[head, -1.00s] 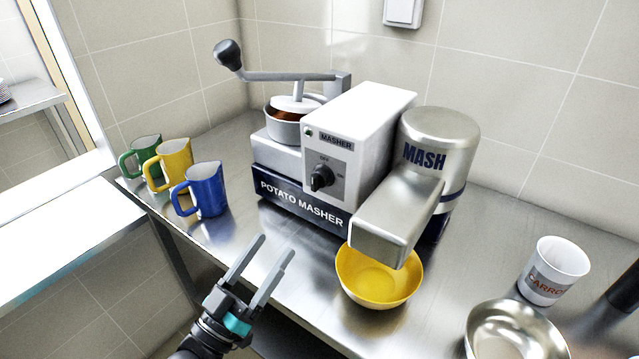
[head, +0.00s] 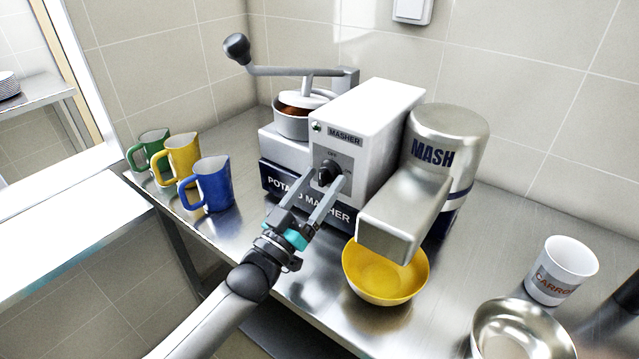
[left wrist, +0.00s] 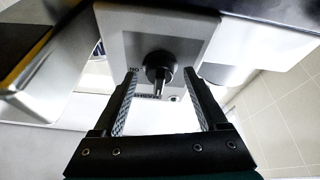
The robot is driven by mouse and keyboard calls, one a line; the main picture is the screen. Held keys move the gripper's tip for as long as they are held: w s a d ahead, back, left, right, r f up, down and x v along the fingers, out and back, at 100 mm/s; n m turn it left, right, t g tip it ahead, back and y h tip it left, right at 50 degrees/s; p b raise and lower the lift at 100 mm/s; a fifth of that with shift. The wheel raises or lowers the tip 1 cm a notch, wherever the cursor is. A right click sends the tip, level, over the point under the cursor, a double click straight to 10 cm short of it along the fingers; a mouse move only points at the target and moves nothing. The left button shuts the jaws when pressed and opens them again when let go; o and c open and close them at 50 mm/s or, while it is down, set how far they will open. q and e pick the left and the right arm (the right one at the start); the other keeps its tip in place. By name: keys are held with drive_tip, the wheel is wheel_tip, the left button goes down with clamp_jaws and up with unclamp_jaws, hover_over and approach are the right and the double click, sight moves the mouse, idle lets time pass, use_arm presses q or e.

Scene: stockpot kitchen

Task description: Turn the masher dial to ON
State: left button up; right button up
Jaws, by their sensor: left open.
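The potato masher (head: 374,119) is a white and dark blue machine on the steel counter, with a silver MASH drum. Its black dial (head: 326,173) sits on the front panel below the MASHER label. My left gripper (head: 329,181) is open at the dial, its fingertips close to the panel. In the left wrist view the dial (left wrist: 159,68) lies between the two spread fingers (left wrist: 162,82), slightly beyond their tips. A gap shows on both sides of it. The dial's pointer is partly hidden in the head view, so its setting is unclear. My right gripper is not in view.
A yellow bowl (head: 384,288) stands under the spout (head: 398,222). Blue (head: 213,187), yellow (head: 184,152) and green mugs stand at the left. A white cup (head: 562,270) and a steel bowl (head: 517,318) are at the right. A lever (head: 290,71) extends above the pot.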

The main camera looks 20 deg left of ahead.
use_arm(q)
clamp_jaws()
idle(0.7)
